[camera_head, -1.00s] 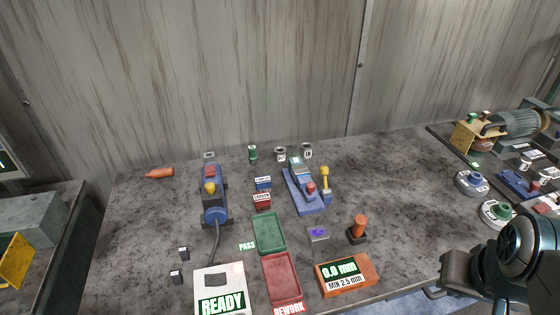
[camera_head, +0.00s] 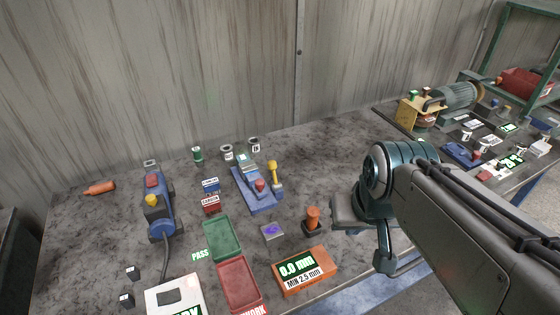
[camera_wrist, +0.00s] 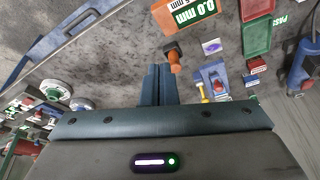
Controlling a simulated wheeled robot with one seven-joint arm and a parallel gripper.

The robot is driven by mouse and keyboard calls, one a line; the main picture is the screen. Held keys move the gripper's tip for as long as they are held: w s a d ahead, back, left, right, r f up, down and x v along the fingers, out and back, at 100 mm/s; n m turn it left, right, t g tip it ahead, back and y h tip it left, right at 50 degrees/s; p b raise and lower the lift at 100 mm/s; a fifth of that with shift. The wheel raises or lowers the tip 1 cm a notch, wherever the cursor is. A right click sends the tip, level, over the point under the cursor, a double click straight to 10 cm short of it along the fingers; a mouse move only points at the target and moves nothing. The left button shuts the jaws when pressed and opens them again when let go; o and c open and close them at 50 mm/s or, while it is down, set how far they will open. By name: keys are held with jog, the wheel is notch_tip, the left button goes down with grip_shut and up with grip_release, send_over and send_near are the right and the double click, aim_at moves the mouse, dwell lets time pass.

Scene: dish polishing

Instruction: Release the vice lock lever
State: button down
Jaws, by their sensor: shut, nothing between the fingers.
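The vice is a small blue block (camera_head: 256,188) with a red knob on the bench, left of my arm in the head view. Its yellow lever (camera_head: 273,174) stands upright with a round yellow top at the vice's right side. In the wrist view the vice (camera_wrist: 213,78) is right of my fingers, with the yellow lever (camera_wrist: 203,93) at its near side. My gripper (camera_wrist: 158,70) is shut and empty, its fingers together and apart from the vice. In the head view my fingers cannot be made out.
An orange-handled tool (camera_head: 313,218) stands between the vice and my arm. A gauge box (camera_head: 303,272) reading 0.0 mm, a green tray (camera_head: 222,239) and a red tray (camera_head: 240,284) lie in front. A blue tool (camera_head: 158,207) stands left. A motor (camera_head: 455,97) is at the back right.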

jog(key=w+a+f+m+g+y+b, duration=0.25)
jog(key=w+a+y+b, duration=0.2)
jog(key=w, duration=0.55)
jog(key=m+t+y+b, duration=0.4)
jog(key=m+y+b, duration=0.2)
jog(key=y+b, duration=0.4)
send_near(274, 173)
jog(key=w+d+r+h+b, duration=0.1)
jog(key=w+d+h, duration=0.1)
jog(key=w, duration=0.5)
jog(key=shift+w+d+r+n+g+y, duration=0.1)
jog(key=shift+w+d+n+g+y, duration=0.05)
jog(key=shift+w+n+g+y, duration=0.1)
jog(key=shift+s, duration=0.1)
jog(key=p+x, duration=0.1)
jog(key=x, duration=0.8)
jog(key=shift+a, duration=0.3)
jog(key=shift+s+a, duration=0.15)
jog(key=shift+a, duration=0.1)
jog(key=shift+s+a+r+p, duration=0.1)
jog(key=shift+s+r+p, duration=0.2)
jog(key=shift+s, duration=0.45)
jog(key=shift+s+r+p, duration=0.1)
jog(key=shift+s+r, duration=0.3)
jog(key=shift+s, duration=0.4)
